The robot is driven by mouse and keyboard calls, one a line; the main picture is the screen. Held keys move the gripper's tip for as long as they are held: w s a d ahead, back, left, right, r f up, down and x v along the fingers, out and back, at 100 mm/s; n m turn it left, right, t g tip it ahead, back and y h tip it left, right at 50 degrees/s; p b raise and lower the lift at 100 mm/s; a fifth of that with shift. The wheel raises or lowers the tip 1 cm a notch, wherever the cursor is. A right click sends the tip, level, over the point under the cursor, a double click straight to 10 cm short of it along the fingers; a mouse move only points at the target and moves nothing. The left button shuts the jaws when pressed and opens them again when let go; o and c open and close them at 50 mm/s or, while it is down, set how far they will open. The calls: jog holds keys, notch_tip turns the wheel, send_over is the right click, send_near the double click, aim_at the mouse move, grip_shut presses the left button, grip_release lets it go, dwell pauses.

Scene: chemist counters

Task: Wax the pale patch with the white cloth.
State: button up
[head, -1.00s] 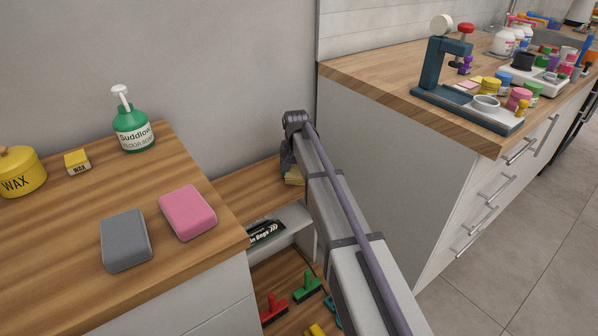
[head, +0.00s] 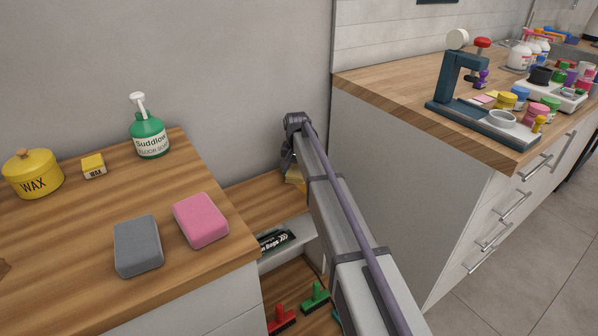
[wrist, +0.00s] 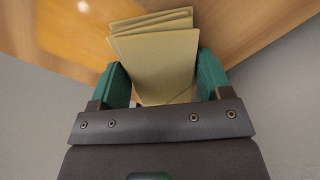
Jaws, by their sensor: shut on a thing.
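My gripper (wrist: 160,82) has two green fingers, shut on a folded, layered pale yellow cloth (wrist: 152,62). It looks more yellow than white. In the head view a small yellowish corner of the cloth (head: 295,175) shows under my wrist, above the low wooden shelf (head: 243,196) between the counters. The wrist view shows wood beyond the cloth, with a glossy orange area (wrist: 80,30) at upper left. I cannot tell whether the cloth touches the wood. I cannot make out a clear pale patch in either view.
The left counter holds a yellow WAX pot (head: 33,175), a small wax block (head: 93,166), a green soap bottle (head: 149,138), a pink sponge (head: 200,220) and a grey sponge (head: 138,246). The right counter's side (head: 400,190) stands close to my arm. Brushes (head: 283,320) lie below.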

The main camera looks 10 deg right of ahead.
jog(key=shift+w+d, duration=0.2)
jog(key=shift+d, duration=0.25)
jog(key=shift+w+d, duration=0.2)
jog(key=shift+d, duration=0.25)
jog(key=shift+s+d, duration=0.75)
jog(key=shift+s, duration=1)
jog(key=shift+s+d, duration=0.7)
jog(key=shift+s, duration=1.1)
jog(key=shift+s+d, duration=0.75)
jog(key=shift+s, duration=1)
jog(key=shift+r, duration=0.1)
jog(key=w, duration=0.1)
jog(key=w+a, duration=0.1)
jog(key=w, duration=0.1)
jog(key=shift+a, duration=0.1)
jog(key=shift+w+a, duration=0.55)
jog(key=shift+w, duration=0.7)
jog(key=shift+w+a, duration=0.55)
jog(key=shift+w, duration=0.75)
jog(key=shift+w+a, duration=0.55)
jog(key=shift+w, duration=0.7)
notch_tip(320, 180, up, 6)
jog(key=p, duration=0.6)
